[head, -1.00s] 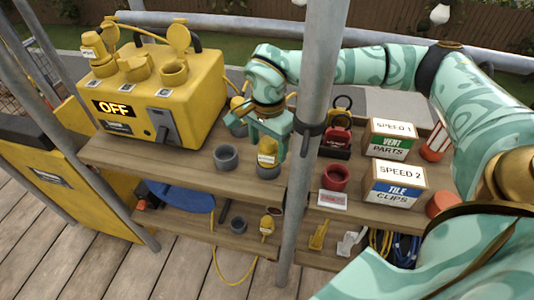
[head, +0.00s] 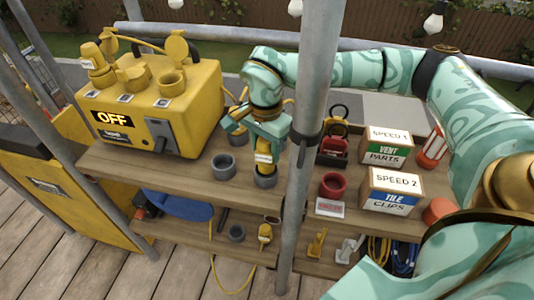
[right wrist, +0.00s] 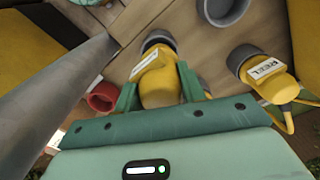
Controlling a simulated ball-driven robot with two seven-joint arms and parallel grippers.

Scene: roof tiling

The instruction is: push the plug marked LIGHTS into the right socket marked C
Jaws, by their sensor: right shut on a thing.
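The yellow power box (head: 185,120) stands at the left of the upper shelf, its display reading OFF. The right socket (head: 172,84) on its top has its lid raised and looks empty. My right gripper (head: 265,150) is shut on a yellow plug (head: 263,159) with a white label, which I cannot read. The plug stands upright at a dark grey cup (head: 264,180). In the right wrist view the plug (right wrist: 158,78) sits between the fingers (right wrist: 158,92), its dark end at the cup. My left gripper is not in view.
A grey scaffold pole (head: 305,150) stands just right of my right gripper. An empty grey cup (head: 223,166) is to its left. A plug marked REEL (right wrist: 268,76) stands nearby. Another plug (head: 98,62) sits in the box's left socket. Labelled boxes (head: 390,190) stand at right.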

